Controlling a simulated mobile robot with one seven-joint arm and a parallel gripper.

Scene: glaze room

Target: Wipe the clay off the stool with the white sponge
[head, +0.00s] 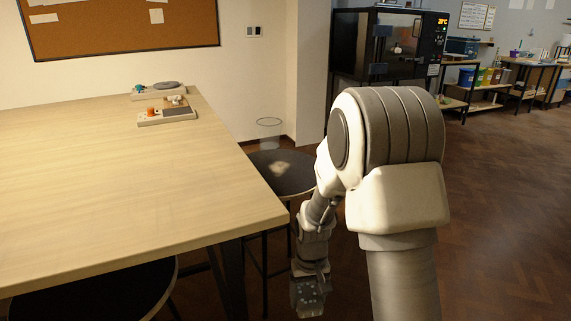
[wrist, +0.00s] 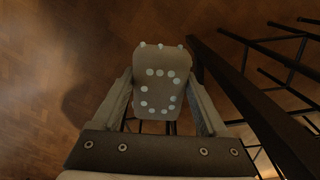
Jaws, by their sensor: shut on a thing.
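A round dark stool (head: 262,183) stands beyond the table's right end, partly hidden by the table and my arm. A pale patch of clay (head: 284,168) lies on its seat. My gripper (head: 311,272) hangs low, in front of the stool and to the right of the table, below the seat in the picture. It is shut on the sponge (wrist: 155,96), a block with rounded edges and several white spots. The sponge looks greyish in the shade; in the head view it is dark and small (head: 308,299). It touches nothing but the fingers.
The wooden table (head: 120,190) fills the left, with small trays (head: 165,118) at its far end. Another dark stool (head: 100,292) is partly under its near edge. A clear cylindrical container (head: 268,130) stands behind the clay stool. Dark bars (wrist: 255,105) run close right of the sponge. Floor is open at right.

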